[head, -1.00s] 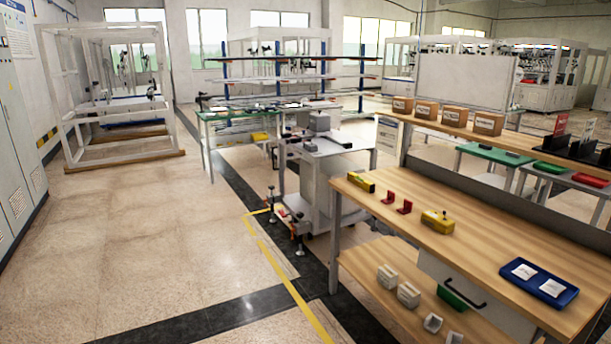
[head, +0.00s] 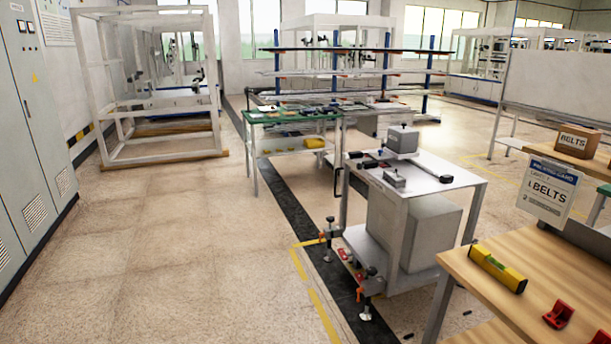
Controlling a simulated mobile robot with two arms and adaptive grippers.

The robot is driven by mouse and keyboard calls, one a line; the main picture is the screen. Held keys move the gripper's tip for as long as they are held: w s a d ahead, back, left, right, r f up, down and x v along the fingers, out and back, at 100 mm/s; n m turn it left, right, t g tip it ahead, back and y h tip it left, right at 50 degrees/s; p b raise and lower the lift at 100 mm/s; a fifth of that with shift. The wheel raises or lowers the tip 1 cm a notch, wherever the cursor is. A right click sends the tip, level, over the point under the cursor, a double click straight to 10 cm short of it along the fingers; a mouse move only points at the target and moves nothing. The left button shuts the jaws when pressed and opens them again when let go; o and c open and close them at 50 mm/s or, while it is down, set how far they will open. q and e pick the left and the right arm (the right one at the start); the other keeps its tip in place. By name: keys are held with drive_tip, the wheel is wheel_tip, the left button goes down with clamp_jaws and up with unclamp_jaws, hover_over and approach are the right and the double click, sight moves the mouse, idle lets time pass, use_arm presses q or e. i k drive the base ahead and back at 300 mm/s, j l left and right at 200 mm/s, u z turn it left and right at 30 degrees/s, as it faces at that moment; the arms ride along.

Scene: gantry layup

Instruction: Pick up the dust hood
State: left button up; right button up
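No object in the head view is clearly identifiable as the dust hood. A small grey box-shaped piece (head: 402,139) stands on top of the white cart (head: 440,180). I cannot tell if either is the dust hood. Dark tools (head: 372,159) and a small grey block (head: 394,179) lie on the cart top. Neither of my grippers is in view.
A wooden workbench (head: 560,320) with a yellow level (head: 498,268) and red squares (head: 559,314) fills the lower right. A green-topped table (head: 262,117) and a rack (head: 345,72) stand behind the cart. Cabinets (head: 30,150) line the left. Floor (head: 170,250) at left is open.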

sight(403, 139)
drive_tip(key=i, duration=2.6)
drive_tip(key=i+z, duration=0.2)
drive_tip(key=i, duration=0.3)
drive_tip(key=i+j+z, duration=0.15)
drive_tip(key=i, duration=0.3)
drive_tip(key=i+j+z, duration=0.2)
drive_tip(key=i, duration=0.3)
